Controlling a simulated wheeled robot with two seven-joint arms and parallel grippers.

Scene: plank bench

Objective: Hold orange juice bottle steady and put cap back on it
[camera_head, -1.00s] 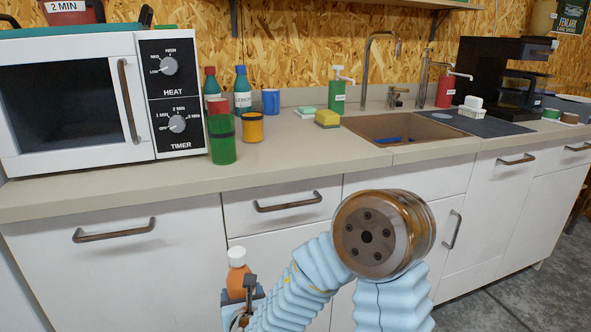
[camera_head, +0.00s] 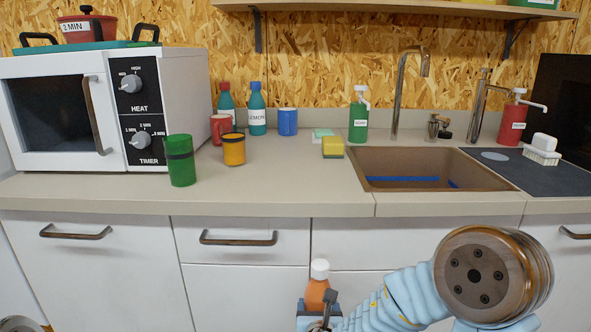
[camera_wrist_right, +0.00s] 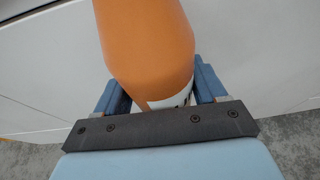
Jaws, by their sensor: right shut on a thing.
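The orange juice bottle (camera_head: 316,296) stands upright low in front of the drawers in the head view, with a white cap (camera_head: 320,268) on its top. My right gripper (camera_head: 320,318) is shut around the lower part of the bottle. In the right wrist view, the bottle's orange body (camera_wrist_right: 148,45) sits between the two blue fingers of the right gripper (camera_wrist_right: 162,88), with a bit of white label at its lower end. The bottle's top is out of that view. My left gripper is not in view.
The counter (camera_head: 270,190) is behind the bottle. On it stand a microwave (camera_head: 180,100), a green cup (camera_head: 181,160), a yellow mug (camera_head: 234,149), a red mug (camera_head: 220,128), a blue cup (camera_head: 288,122), a sponge (camera_head: 333,147) and a soap bottle (camera_head: 359,120). A sink (camera_head: 480,165) is at the right.

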